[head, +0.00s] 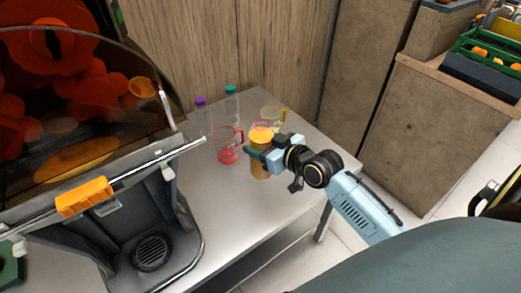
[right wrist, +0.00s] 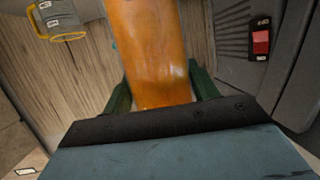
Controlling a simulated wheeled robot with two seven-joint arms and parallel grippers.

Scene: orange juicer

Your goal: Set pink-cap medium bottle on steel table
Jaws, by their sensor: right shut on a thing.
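My right gripper (head: 262,157) is shut on a bottle of orange juice (head: 260,171), above or on the steel table (head: 247,205); I cannot tell whether its base touches. Its top looks yellow-orange. A pink-red rim (head: 263,125) shows just behind that top, and I cannot tell whether it belongs to this bottle. In the right wrist view the orange bottle (right wrist: 150,60) fills the space between the dark green fingers (right wrist: 160,95); its cap is out of sight there. My left gripper is not in view.
A red jug (head: 228,148) stands just left of the held bottle. A yellow-handled jug (head: 273,116), a purple-capped bottle (head: 202,115) and a teal-capped bottle (head: 231,103) stand behind. The juicer (head: 120,215) fills the left. The table's front right is clear.

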